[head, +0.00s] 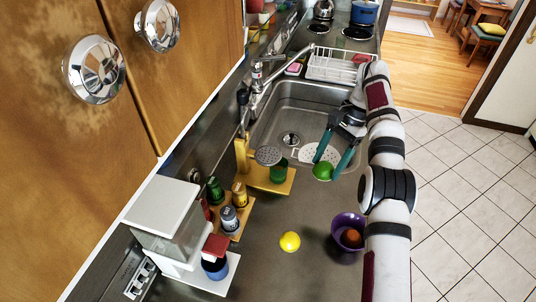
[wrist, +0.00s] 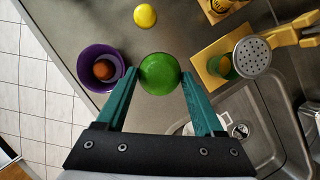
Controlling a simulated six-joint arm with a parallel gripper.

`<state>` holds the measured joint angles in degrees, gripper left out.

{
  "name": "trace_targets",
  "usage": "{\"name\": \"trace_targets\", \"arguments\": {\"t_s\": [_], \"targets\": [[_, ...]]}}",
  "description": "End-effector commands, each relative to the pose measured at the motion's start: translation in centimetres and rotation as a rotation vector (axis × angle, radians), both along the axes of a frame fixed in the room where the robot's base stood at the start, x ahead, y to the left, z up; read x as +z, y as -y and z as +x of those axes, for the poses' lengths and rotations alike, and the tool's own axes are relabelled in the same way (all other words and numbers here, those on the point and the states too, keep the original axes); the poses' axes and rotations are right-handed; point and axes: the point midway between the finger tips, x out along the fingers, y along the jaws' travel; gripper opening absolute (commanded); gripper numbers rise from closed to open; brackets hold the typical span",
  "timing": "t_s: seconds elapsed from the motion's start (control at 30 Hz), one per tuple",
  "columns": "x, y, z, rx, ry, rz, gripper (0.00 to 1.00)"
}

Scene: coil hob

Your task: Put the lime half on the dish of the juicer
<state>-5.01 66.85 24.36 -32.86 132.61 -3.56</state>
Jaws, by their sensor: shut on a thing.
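The lime half (head: 323,172) is a green rounded piece between the teal fingers of my gripper (head: 328,166). My gripper is shut on it and holds it up near the front edge of the sink. In the wrist view the lime half (wrist: 159,74) shows its round green side between the fingertips. The juicer (head: 242,156) is a yellow stand with a flat base, left of my gripper. Its grey perforated dish (head: 268,155) is apart from the lime half, and it also shows at the right of the wrist view (wrist: 252,57). A green cup (head: 279,171) stands below the dish.
A yellow lemon (head: 290,242) lies on the counter. A purple bowl (head: 346,222) with a reddish-brown round thing in it is beside my arm. A wooden rack (head: 236,232) of bottles and a white machine (head: 172,222) stand at left. The sink (head: 285,100) lies behind.

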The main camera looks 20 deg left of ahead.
Motion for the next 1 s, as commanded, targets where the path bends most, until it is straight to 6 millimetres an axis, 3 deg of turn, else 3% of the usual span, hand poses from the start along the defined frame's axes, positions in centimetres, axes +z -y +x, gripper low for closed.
{"name": "trace_targets", "arguments": {"t_s": [0.17,0.4,0.53,0.77,1.0], "targets": [[1.2,-1.0,1.0,-0.384,0.000,0.002,0.06],[3.7,-3.7,3.3,-1.178,0.001,0.005,0.06],[4.8,-4.7,4.3,-1.479,0.002,0.004,0.06],[5.1,-6.1,5.0,-1.681,-0.001,-0.002,0.06],[0.8,-13.1,5.6,-1.684,-0.002,-0.002,0.06]]}}
